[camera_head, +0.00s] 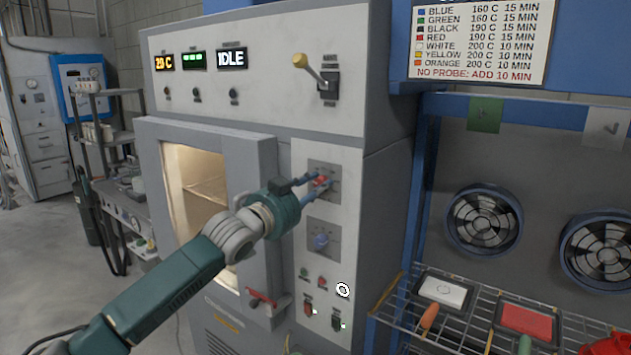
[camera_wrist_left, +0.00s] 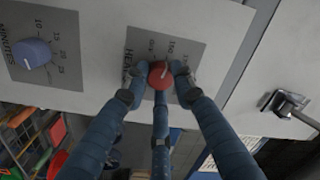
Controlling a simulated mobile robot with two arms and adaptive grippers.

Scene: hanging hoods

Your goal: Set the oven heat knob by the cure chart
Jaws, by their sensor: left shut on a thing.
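The red heat knob (camera_head: 320,181) is on the upper plate of the oven's right-hand panel. My left gripper (camera_head: 318,186) is shut on it, with its blue fingers around the knob. In the left wrist view the red knob (camera_wrist_left: 159,75) sits between the fingertips, on a plate lettered "HEAT"; its pointer line is small and the scale is partly hidden by the fingers. The blue minutes knob (camera_head: 321,240) is below it. The cure chart (camera_head: 478,42) at the upper right lists colors with temperatures and minutes. My right gripper is not in view.
Displays (camera_head: 231,59) read about 20 C and IDLE. A yellow-tipped lever (camera_head: 318,72) sticks out above. A wire rack (camera_head: 460,320) with white and red panels stands at right, before two fans (camera_head: 484,221).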

